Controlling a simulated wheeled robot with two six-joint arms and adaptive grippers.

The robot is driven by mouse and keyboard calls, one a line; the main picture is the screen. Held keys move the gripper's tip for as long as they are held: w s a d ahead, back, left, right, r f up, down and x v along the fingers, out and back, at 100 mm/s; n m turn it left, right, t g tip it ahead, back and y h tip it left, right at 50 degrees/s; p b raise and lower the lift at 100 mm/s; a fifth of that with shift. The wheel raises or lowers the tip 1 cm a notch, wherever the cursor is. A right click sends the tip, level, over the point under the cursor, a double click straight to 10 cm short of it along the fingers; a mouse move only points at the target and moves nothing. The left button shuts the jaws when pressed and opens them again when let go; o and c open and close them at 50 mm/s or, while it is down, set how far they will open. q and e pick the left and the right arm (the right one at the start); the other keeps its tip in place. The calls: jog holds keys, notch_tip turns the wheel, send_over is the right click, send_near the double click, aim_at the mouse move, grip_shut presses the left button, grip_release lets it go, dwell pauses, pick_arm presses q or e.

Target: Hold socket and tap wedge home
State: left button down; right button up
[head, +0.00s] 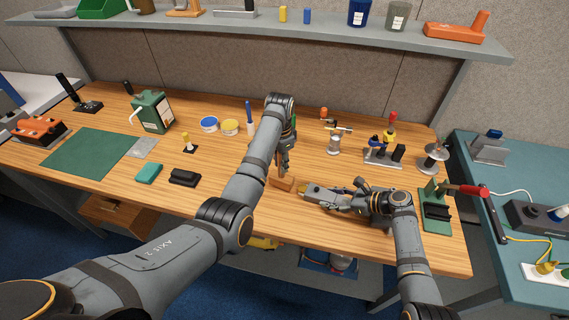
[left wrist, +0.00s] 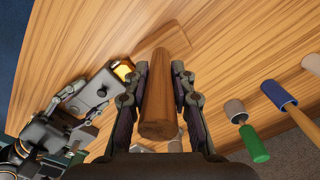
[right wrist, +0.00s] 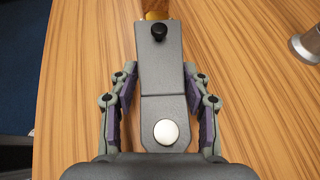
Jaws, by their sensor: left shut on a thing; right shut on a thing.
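My left gripper (head: 283,172) points down and is shut on the round wooden handle (left wrist: 158,95) of what looks like a mallet. Its wooden head (head: 285,184) is low over the table's front middle. My right gripper (head: 318,194) is shut on a grey socket (right wrist: 163,90) with a black knob and a pale round disc, held low over the table. I cannot tell whether mallet and wedge touch.
A metal cylinder (head: 333,146) stands behind my right gripper, with a tool rack (head: 383,156) further right. A green fixture (head: 436,205) stands right of my right arm. A green mat (head: 90,153), teal block (head: 148,173) and black block (head: 184,177) lie at left.

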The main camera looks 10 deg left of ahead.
pick_arm(q)
jog(key=shift+d, duration=0.4)
dwell(0.6)
jog(key=d, duration=0.3)
jog(key=shift+s+d, duration=0.1)
jog(key=shift+s, duration=0.3)
jog(key=shift+w+a, duration=0.2)
jog(key=shift+a, duration=0.55)
jog(key=shift+w+a, duration=0.15)
jog(key=shift+a, duration=0.6)
jog(key=shift+r, duration=3.05)
pick_arm(e)
jog(key=o, duration=0.9)
